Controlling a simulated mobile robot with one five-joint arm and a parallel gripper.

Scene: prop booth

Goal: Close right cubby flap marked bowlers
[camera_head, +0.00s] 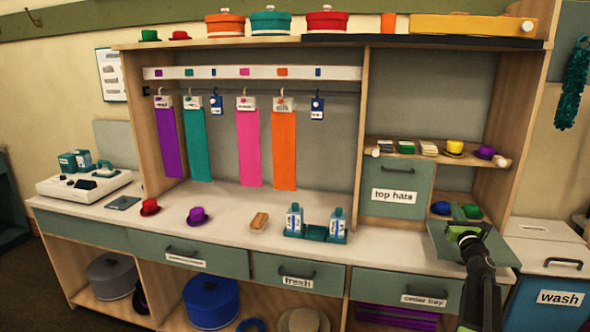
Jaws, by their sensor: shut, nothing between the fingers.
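The right cubby flap (443,247) hangs open, a grey-green panel tilted outward and down below its cubby at the right of the counter. No bowlers label can be read on it from here. In the opening behind it sit a small blue hat (441,208) and a green hat (471,211). The flap on the left, marked top hats (410,173), stands upright and closed. My gripper (462,233) is shut and empty, in front of the open flap and overlapping it in the picture. I cannot tell whether they touch. My arm hides part of the flap.
The shelf above the cubbies (490,162) holds small cards, a yellow hat (454,147) and a purple hat (484,152). A teal stand with bottles (315,232) is on the counter to the left. A wash bin (550,262) stands at the right.

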